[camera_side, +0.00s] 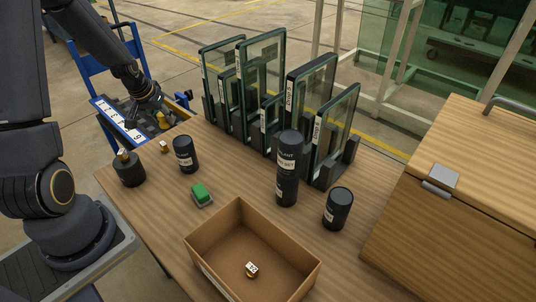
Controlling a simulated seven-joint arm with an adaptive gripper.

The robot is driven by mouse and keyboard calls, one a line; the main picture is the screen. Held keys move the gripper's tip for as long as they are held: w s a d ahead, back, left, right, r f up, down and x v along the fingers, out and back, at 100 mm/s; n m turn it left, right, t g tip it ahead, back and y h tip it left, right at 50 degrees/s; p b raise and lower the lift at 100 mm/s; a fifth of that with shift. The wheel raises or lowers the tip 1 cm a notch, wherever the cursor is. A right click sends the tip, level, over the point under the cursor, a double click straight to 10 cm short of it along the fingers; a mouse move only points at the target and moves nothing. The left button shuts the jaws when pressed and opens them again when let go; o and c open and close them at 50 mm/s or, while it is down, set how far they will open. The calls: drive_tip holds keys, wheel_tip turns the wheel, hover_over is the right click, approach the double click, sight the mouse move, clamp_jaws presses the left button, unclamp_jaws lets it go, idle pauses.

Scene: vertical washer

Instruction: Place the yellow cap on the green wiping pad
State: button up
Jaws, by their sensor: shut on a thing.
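The green wiping pad (202,194) lies on the wooden table, in front of a dark jar. My gripper (158,114) is at the upper left, over the blue-framed cart beyond the table's far left edge. It is shut on the yellow cap (163,120), which shows as a small yellow shape at the fingertips. The fingers partly hide the cap. My gripper and the cap are up and to the left of the pad, well apart from it. The top of the pad is bare.
Dark jars (186,154) and a stacked pair (287,170) stand on the table (240,185). Glass panels (260,80) stand in racks behind. An open cardboard box (215,271) is in front, and a wooden chest (455,190) is at right. A small labelled block (164,147) lies near the left edge.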

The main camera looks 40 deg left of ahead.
drive_tip(key=v, duration=0.4)
drive_tip(key=w+v, duration=0.1)
drive_tip(key=v, duration=0.1)
drive_tip(key=shift+a+r, duration=0.25)
drive_tip(key=s+d+f+m+h, duration=0.15)
drive_tip(key=d+m+h, duration=0.25)
drive_tip(key=d+m, duration=0.7)
drive_tip(key=m+g+h, duration=0.3)
drive_tip(key=m, duration=0.8)
hover_over(204, 192)
drive_tip(key=a, duration=0.1)
drive_tip(key=f, duration=1.3)
drive_tip(key=shift+s+a, duration=0.15)
drive_tip(key=shift+a, duration=0.05)
drive_tip(key=o, duration=1.2)
drive_tip(key=shift+f, duration=0.15)
drive_tip(key=shift+c, duration=0.2)
